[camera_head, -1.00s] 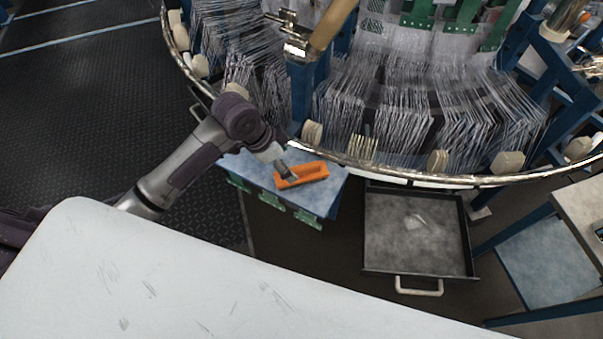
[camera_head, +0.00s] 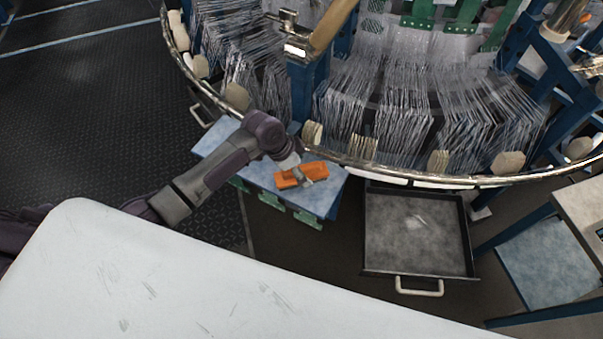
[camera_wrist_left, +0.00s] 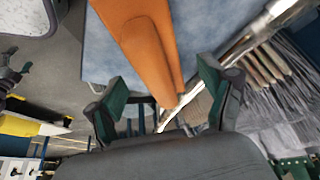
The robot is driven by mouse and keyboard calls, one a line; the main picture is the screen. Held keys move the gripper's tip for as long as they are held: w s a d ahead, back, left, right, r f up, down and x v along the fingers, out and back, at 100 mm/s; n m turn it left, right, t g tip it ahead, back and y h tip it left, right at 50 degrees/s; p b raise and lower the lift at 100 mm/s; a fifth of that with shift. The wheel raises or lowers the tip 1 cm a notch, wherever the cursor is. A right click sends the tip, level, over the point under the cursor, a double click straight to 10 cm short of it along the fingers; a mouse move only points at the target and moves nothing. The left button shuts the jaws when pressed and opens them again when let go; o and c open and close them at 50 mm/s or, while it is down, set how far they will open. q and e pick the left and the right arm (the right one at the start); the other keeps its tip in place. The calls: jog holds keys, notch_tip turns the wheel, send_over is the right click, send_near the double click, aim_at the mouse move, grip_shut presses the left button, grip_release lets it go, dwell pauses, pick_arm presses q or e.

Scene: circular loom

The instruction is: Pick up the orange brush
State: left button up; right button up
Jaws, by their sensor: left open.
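The orange brush (camera_head: 316,168) lies on the pale blue top of a small table (camera_head: 228,150) below the loom's edge. My left gripper (camera_head: 301,180) is at the brush in the head view and covers part of it. In the left wrist view the brush (camera_wrist_left: 148,45) runs down from the top, its narrow end between the two green-tipped fingers of my open left gripper (camera_wrist_left: 164,80). I see no clear contact between the fingers and the brush. My right gripper is not in view.
The circular loom's metal rim (camera_head: 400,174) curves just above and behind the small table. An open grey drawer (camera_head: 418,235) with a light handle stands to the right. A large white surface (camera_head: 200,275) fills the front. Dark floor (camera_head: 80,120) is clear at the left.

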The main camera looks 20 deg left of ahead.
pick_arm(q)
jog(key=shift+x, duration=1.4)
jog(key=shift+r, duration=0.1)
jog(key=c, duration=1.5)
